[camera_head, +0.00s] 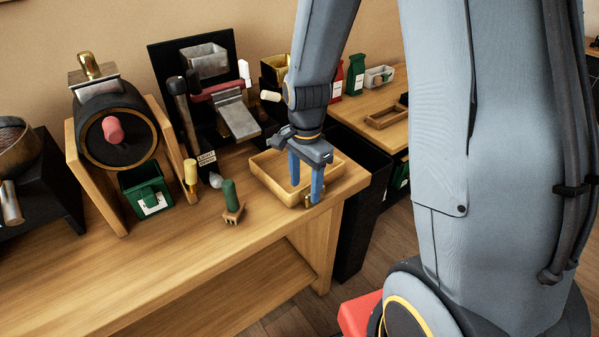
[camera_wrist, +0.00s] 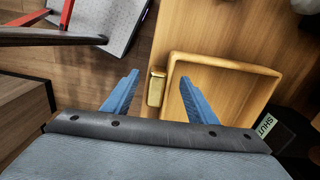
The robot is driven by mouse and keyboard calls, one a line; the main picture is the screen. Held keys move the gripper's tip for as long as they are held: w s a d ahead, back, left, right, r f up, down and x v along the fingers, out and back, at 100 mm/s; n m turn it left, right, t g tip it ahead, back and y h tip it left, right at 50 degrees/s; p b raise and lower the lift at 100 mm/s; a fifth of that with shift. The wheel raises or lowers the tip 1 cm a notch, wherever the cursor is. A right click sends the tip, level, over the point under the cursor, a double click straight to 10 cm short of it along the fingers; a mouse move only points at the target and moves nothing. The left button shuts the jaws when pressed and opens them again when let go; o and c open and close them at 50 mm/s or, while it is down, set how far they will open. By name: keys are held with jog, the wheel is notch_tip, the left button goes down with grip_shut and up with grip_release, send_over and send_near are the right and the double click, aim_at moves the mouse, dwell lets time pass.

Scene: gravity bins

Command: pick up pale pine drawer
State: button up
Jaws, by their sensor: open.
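The pale pine drawer (camera_head: 268,184) is a shallow open wooden tray on the right end of the wooden counter. It looks empty. In the wrist view the drawer (camera_wrist: 225,62) lies right of centre, with a small golden-tan handle (camera_wrist: 156,88) on its left side. My gripper (camera_head: 305,191) is open with its blue fingers pointing down at this handle side. In the wrist view my gripper (camera_wrist: 160,77) has one finger over the drawer's inside and the other left of the handle. The handle and drawer wall show between the fingers, apart from both.
A green-handled wooden tool (camera_head: 231,202) stands left of the drawer on the counter (camera_head: 150,260). Gravity bins and a scoop (camera_head: 238,115) stand behind it. A black bin (camera_head: 355,165) is right of the counter edge. The counter front is clear.

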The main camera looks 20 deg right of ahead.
aim_at(306, 191)
jog(key=shift+d+f+p, duration=0.1)
jog(key=shift+f+p, duration=0.35)
jog(key=shift+f, duration=1.4)
jog(key=shift+w, duration=0.1)
grip_shut()
